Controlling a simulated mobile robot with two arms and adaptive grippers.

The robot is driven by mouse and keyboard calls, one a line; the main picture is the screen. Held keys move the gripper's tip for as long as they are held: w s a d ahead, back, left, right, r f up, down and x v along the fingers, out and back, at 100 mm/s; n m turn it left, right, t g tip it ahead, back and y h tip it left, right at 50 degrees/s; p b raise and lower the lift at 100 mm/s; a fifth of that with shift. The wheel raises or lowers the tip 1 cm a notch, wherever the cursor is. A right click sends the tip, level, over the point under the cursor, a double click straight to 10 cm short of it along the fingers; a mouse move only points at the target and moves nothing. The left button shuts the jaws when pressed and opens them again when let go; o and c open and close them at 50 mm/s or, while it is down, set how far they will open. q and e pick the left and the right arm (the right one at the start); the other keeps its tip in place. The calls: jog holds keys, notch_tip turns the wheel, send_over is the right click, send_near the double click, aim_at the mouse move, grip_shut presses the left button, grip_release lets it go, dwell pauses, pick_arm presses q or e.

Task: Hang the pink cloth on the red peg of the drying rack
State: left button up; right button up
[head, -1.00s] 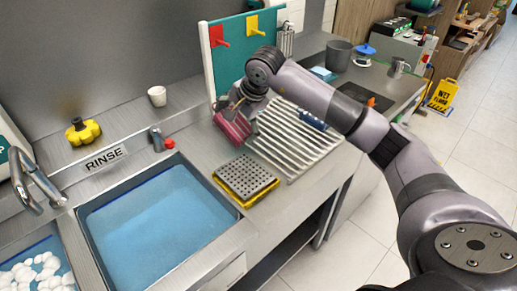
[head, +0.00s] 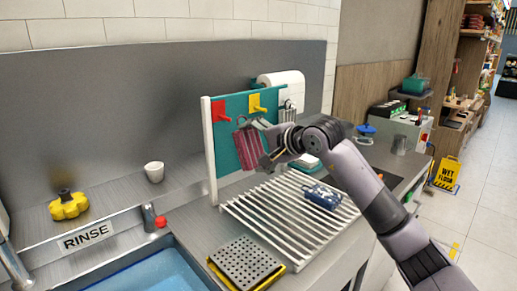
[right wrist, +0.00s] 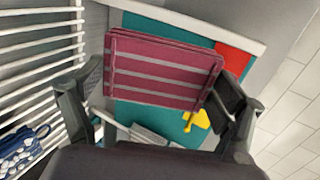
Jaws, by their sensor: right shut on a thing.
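The pink striped cloth (head: 248,150) hangs folded in front of the teal board of the drying rack (head: 225,155), below the pegs. The red peg (head: 221,112) is above and to the left of the cloth, with nothing on it. My right gripper (head: 262,152) is shut on the cloth, to the right of it in the head view. In the right wrist view the cloth (right wrist: 160,75) lies between the fingers, covering part of the board. The red peg's plate (right wrist: 233,62) shows just past its right edge. My left gripper is not in view.
A yellow peg (head: 257,103) is right of the red one, with a grey striped cloth (head: 288,115) hanging farther right. Below is a white slatted rack (head: 270,215) with a blue item (head: 322,197) on it. A grey perforated block (head: 246,262) is in front.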

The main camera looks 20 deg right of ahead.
jog(key=shift+w+a+f+p, duration=0.1)
jog(key=shift+w+a+p, duration=0.2)
jog(key=shift+w, duration=0.45)
jog(key=shift+w+a+p, duration=0.25)
jog(key=shift+w, duration=0.5)
jog(key=w, duration=0.1)
jog(key=w+a+p, duration=0.1)
jog(key=w, duration=0.1)
jog(key=shift+w+a, duration=0.15)
jog(key=shift+w, duration=0.25)
jog(key=c, duration=0.4)
jog(key=shift+o, duration=0.4)
jog(key=shift+w+a+f, duration=0.1)
jog(key=shift+w+a, duration=0.05)
